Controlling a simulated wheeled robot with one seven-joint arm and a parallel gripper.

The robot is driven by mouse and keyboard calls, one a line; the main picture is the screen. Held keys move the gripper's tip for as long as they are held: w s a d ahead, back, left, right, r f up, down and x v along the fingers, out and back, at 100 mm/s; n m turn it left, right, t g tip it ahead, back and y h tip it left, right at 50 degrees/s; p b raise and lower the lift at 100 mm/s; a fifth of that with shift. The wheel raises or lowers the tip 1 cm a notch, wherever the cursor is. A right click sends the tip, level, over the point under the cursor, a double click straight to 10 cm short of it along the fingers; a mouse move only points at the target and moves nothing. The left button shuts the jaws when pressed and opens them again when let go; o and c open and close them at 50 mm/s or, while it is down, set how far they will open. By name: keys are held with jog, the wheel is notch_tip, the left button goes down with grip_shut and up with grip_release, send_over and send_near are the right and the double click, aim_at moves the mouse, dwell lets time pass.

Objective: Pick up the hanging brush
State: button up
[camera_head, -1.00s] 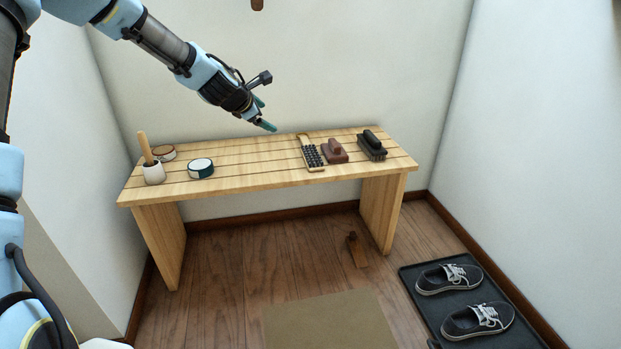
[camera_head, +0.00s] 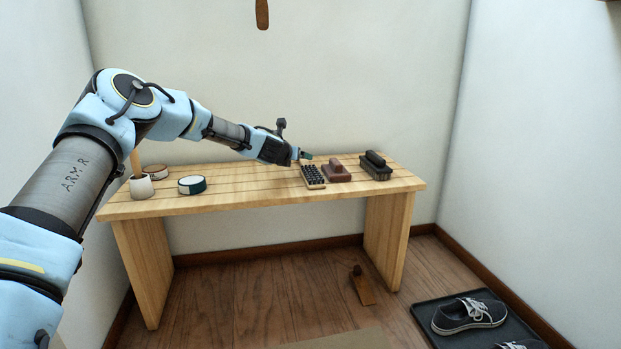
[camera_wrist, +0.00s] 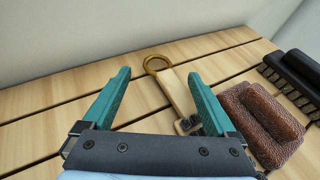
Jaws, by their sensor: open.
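A flat wooden brush with dark bristle tufts facing up (camera_head: 313,176) lies on the slatted bench. In the wrist view its pale handle (camera_wrist: 177,92) ends in a brass-coloured ring (camera_wrist: 157,64). My gripper (camera_head: 305,155) is over the bench at the brush's handle end. In the wrist view my gripper (camera_wrist: 160,74) is open, its teal fingers apart and empty. The handle appears between them, nearer the right finger, which hides part of the brush. Whether the fingers are level with the handle cannot be told.
A brown leather-like block (camera_wrist: 262,120) lies close right of the brush, then a dark brush (camera_head: 375,166). Round tins (camera_head: 192,185) and a white pot (camera_head: 141,187) stand at the bench's left. A brown handle-shaped piece (camera_head: 262,14) shows at the top edge.

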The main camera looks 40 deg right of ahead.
jog(key=shift+b+x, duration=0.55)
jog(key=shift+x, duration=2.4)
jog(key=shift+w+a, duration=0.1)
jog(key=shift+w, duration=0.05)
jog(key=shift+c, duration=0.4)
jog(key=c, duration=1.3)
jog(key=shift+c, duration=0.2)
